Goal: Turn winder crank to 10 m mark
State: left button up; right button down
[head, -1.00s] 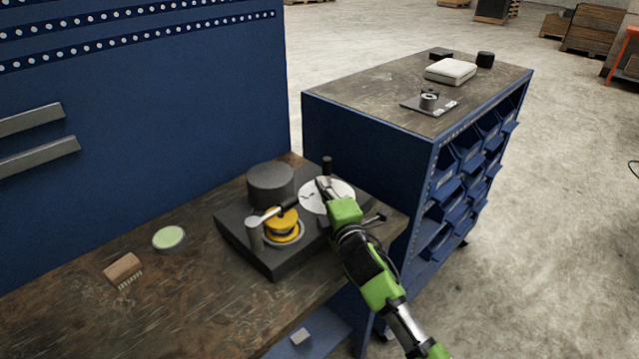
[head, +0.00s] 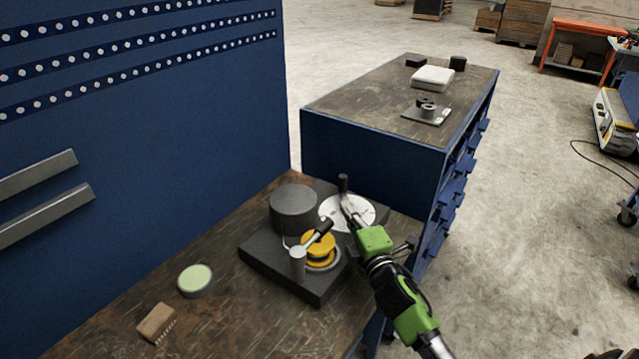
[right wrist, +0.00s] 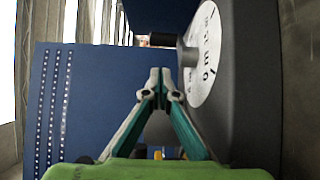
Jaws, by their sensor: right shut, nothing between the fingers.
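The winder has a dark base (head: 262,262) with a dark drum (head: 294,208), a yellow spool (head: 319,243) and a white dial disc (head: 362,210). The crank's black knob (head: 343,183) stands upright at the disc's far left edge. My right gripper (head: 346,204) is just on the near side of the knob, over the disc. In the right wrist view, its fingers (right wrist: 160,76) are together and empty, apart from the black knob (right wrist: 160,40). The dial (right wrist: 202,58) shows sideways there with marks that I cannot read surely. My left gripper is out of view.
A green-topped round tin (head: 196,280) and a brown brush (head: 157,323) lie on the workbench (head: 95,322) to the left. A blue panel (head: 150,130) stands behind it. A second cabinet (head: 350,105) beyond holds a white box (head: 432,77) and small dark parts.

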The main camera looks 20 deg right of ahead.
aim_at(340, 188)
jog(key=shift+w+d+r, duration=0.1)
jog(key=shift+w, duration=0.2)
jog(key=w, duration=0.5)
jog(key=w+d+p, duration=0.1)
jog(key=w, duration=0.1)
jog(key=shift+w, duration=0.25)
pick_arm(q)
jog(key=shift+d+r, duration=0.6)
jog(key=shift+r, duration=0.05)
pick_arm(e)
jog(key=shift+w+d, duration=0.2)
jog(key=shift+w, duration=0.6)
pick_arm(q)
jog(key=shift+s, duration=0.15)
pick_arm(e)
jog(key=shift+s+d+f+m+h+b, duration=0.15)
jog(key=shift+d+f+m+h+b, duration=0.05)
jog(key=shift+d+m+h+b, duration=0.35)
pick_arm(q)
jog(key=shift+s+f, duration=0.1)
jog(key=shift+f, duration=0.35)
pick_arm(e)
jog(key=shift+r, duration=0.1)
jog(key=shift+s, duration=0.1)
